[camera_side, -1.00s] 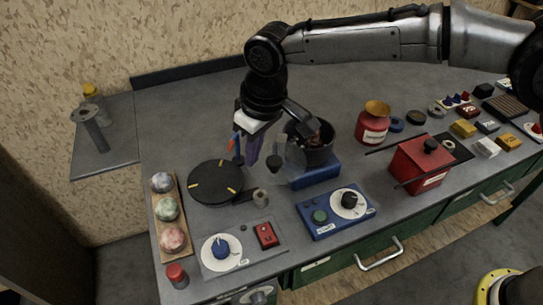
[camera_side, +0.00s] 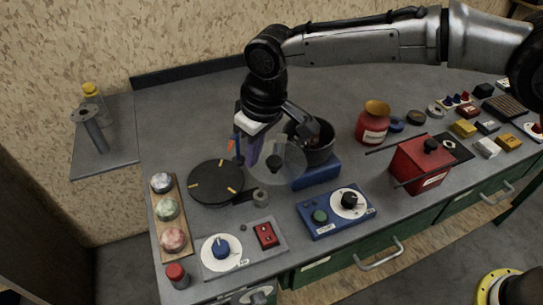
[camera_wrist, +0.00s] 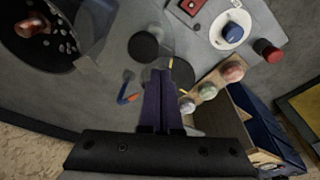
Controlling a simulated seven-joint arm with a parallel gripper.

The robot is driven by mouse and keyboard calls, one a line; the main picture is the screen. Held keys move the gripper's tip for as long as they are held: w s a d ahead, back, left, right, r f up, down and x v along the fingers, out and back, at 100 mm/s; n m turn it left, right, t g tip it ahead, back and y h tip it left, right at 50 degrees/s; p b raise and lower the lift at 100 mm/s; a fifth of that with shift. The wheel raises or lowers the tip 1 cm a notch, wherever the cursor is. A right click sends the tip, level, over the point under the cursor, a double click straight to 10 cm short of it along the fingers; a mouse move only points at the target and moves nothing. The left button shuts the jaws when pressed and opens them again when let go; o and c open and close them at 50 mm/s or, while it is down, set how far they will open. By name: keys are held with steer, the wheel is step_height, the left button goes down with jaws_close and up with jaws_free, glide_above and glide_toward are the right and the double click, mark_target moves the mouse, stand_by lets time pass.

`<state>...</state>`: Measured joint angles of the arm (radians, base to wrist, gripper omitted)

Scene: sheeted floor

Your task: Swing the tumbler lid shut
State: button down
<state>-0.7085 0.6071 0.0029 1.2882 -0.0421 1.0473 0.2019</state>
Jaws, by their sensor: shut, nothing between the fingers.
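The tumbler is a dark round drum (camera_side: 318,150) on a blue base (camera_side: 317,174), right of my gripper in the side view. Its open mouth shows copper-coloured pieces inside in the wrist view (camera_wrist: 62,58). The clear round lid (camera_side: 292,168) stands open and tilted at the drum's left side, with a black knob (camera_side: 274,162). The knob also shows in the wrist view (camera_wrist: 143,46), just beyond the fingertips. My gripper (camera_side: 250,164) has purple fingers shut together and empty, left of the knob. I cannot tell whether they touch the lid.
A black turntable (camera_side: 216,183) lies left of my fingers. A grey post (camera_side: 261,198), a blue dial box (camera_side: 336,211) and a grey panel with a red switch (camera_side: 242,247) stand in front. A red box with rods (camera_side: 420,164) is to the right. The bench behind is clear.

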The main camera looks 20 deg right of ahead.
mark_target(275, 161)
steer(key=shift+s+d, duration=0.6)
steer(key=shift+d, duration=0.3)
steer(key=shift+s+d, duration=0.6)
steer(key=shift+d, duration=0.15)
steer(key=shift+d, duration=0.1)
steer(key=shift+s+d, duration=0.55)
steer(key=shift+d, duration=0.35)
steer(key=shift+s+d, duration=0.25)
steer(key=shift+d, duration=0.95)
